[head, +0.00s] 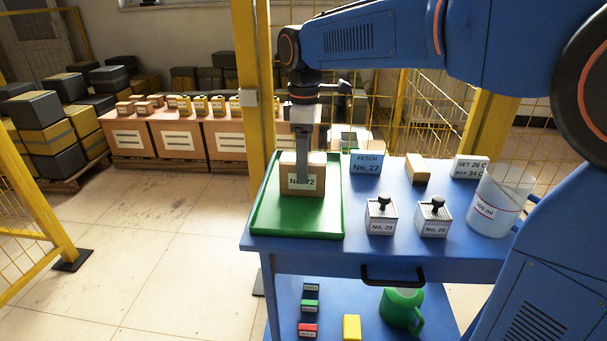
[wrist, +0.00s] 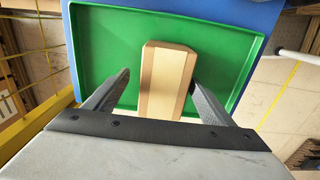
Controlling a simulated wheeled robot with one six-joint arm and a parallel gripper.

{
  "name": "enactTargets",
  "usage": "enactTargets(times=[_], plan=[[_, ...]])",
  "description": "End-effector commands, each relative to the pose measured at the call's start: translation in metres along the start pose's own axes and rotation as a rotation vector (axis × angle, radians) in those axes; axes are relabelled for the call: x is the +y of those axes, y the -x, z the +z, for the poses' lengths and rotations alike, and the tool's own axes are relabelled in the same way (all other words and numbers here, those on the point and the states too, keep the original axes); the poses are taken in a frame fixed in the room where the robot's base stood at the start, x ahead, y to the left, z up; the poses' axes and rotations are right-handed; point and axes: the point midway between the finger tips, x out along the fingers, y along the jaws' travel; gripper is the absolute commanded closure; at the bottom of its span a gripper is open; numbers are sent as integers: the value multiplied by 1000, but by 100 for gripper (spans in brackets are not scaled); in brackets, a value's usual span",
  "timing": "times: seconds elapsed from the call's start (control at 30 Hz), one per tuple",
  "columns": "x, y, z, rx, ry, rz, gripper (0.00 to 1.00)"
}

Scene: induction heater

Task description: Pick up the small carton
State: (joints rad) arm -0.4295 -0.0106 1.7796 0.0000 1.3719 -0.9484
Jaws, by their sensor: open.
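The small carton (head: 315,181) is a brown box with a white label reading "No. 72", partly hidden by my gripper. It stands in the green tray (head: 270,222) on the blue cart. In the wrist view the carton (wrist: 167,80) shows from above, with a pale tape strip, inside the green tray (wrist: 110,50). My gripper (head: 301,180) points down at the carton. In the wrist view my gripper (wrist: 158,92) is open, with one finger on each side of the carton's near end. Gaps show between fingers and carton there.
On the blue cart (head: 400,258), right of the tray, stand a "FETCH No. 27" sign (head: 366,163), two knobbed blocks (head: 381,217), (head: 433,216), a yellow-sided block (head: 417,168), a temperature sign (head: 469,167) and a clear beaker (head: 495,205). A yellow post (head: 254,90) rises behind the tray.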

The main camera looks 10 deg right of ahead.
Motion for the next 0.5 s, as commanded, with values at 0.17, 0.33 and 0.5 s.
enactTargets(times=[0.17, 0.33, 0.5], plan=[[-7, -25, -1, -2, 0, -2, 23], [-6, -42, -1, -1, 0, -1, 23], [-6, -45, -1, 0, 0, 0, 23]])
